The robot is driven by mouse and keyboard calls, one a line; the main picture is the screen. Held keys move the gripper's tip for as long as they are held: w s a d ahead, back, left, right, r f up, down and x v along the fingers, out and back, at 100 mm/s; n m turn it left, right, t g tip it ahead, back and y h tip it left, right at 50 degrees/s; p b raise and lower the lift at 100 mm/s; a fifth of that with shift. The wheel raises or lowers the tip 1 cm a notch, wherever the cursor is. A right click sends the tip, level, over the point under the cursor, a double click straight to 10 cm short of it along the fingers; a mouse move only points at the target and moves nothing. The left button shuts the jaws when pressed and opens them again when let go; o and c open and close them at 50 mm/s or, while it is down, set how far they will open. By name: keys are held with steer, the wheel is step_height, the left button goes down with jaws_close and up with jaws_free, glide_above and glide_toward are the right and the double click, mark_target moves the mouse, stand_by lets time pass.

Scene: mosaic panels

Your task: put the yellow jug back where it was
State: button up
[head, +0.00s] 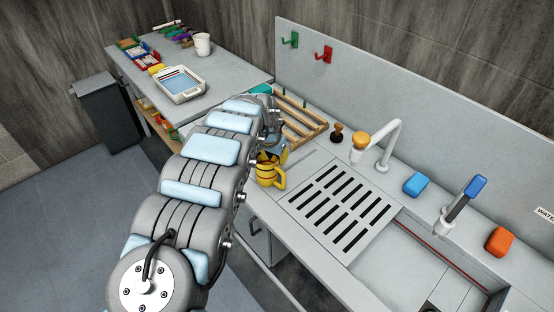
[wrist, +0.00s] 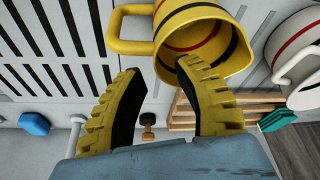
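The yellow jug (head: 269,177) has red and black stripes and stands by the near edge of the counter, left of the slotted drainboard. In the wrist view the yellow jug (wrist: 185,17) is at the top, its handle to the left and its mouth partly visible. My gripper (wrist: 160,72) has two yellow toothed fingers, spread apart. The right finger overlaps the jug's rim, and the left finger is below the handle. I cannot tell whether either finger touches the jug. In the head view my arm partly hides the gripper and jug.
A slotted drainboard (head: 341,211) and sink lie to the right. A wooden rack (head: 299,117) is behind the jug, near a brown stopper (head: 336,133) and a tap (head: 385,148). A white striped jug (wrist: 296,55) is close on the right in the wrist view.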

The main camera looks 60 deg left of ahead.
steer(key=p+v, duration=0.5)
steer(key=v, duration=0.3)
steer(key=shift+r, duration=0.25)
steer(key=shift+d, duration=0.1)
stand_by(0.6)
